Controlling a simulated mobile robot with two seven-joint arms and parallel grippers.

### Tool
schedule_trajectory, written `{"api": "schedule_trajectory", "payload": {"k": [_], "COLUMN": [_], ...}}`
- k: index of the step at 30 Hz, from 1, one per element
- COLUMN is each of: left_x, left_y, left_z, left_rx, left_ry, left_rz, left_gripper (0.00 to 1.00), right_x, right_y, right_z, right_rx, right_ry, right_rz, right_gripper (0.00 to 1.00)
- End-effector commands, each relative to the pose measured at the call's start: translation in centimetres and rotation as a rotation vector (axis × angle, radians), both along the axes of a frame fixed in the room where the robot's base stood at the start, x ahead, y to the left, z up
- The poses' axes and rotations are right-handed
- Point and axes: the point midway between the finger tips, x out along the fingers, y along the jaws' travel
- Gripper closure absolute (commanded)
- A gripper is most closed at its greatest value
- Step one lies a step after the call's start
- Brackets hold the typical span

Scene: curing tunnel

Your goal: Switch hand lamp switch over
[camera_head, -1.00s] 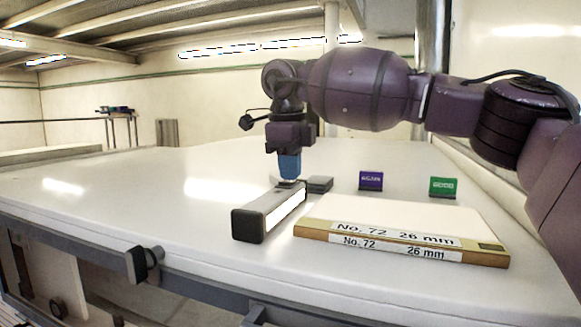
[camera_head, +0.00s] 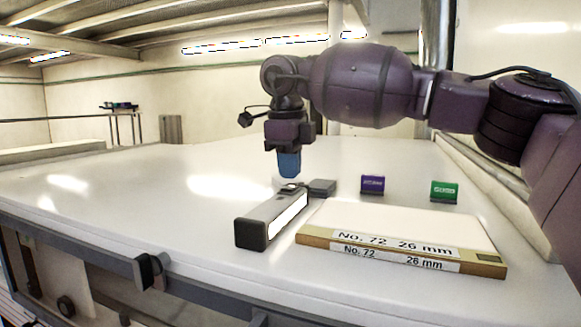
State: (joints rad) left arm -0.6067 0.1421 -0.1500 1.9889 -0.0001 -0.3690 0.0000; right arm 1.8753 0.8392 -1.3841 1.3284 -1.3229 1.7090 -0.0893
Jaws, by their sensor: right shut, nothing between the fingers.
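The hand lamp (camera_head: 272,219) lies on the white table, a grey bar with a dark end block and a bright white strip along its right side. Its switch (camera_head: 291,187) shows as a small dark part on top, near the far end. My right gripper (camera_head: 289,176), with blue fingertips, points straight down just above the switch. It is shut and empty, with a small gap seeming to lie between its tips and the lamp. My left gripper is not in view.
A flat box labelled "No. 72 26 mm" (camera_head: 402,258) lies close to the right of the lamp. A purple block (camera_head: 372,185) and a green block (camera_head: 444,191) stand behind it. The white table (camera_head: 120,200) is clear to the left.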

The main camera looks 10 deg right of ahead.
Motion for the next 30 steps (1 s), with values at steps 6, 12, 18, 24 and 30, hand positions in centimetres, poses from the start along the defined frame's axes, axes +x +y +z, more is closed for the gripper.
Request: {"api": "schedule_trajectory", "payload": {"k": [6,12,18,24,30], "left_x": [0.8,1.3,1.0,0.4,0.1], "left_y": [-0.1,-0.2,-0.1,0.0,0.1], "left_z": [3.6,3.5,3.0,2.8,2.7], "left_rx": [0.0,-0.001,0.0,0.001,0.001], "left_ry": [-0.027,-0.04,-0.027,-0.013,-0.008], "left_rz": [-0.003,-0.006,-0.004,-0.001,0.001], "left_gripper": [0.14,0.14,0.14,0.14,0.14], "right_x": [-0.6,-0.1,0.2,0.4,0.5], "right_y": [0.4,0.1,-0.1,-0.3,-0.4], "right_z": [3.1,6.6,10.1,12.0,12.5], "right_rx": [0.001,0.001,0.002,0.001,0.0], "right_ry": [-0.002,-0.003,-0.002,0.0,0.0], "right_rz": [0.002,0.0,0.0,0.001,0.002], "right_gripper": [1.0,1.0,1.0,1.0,1.0]}}
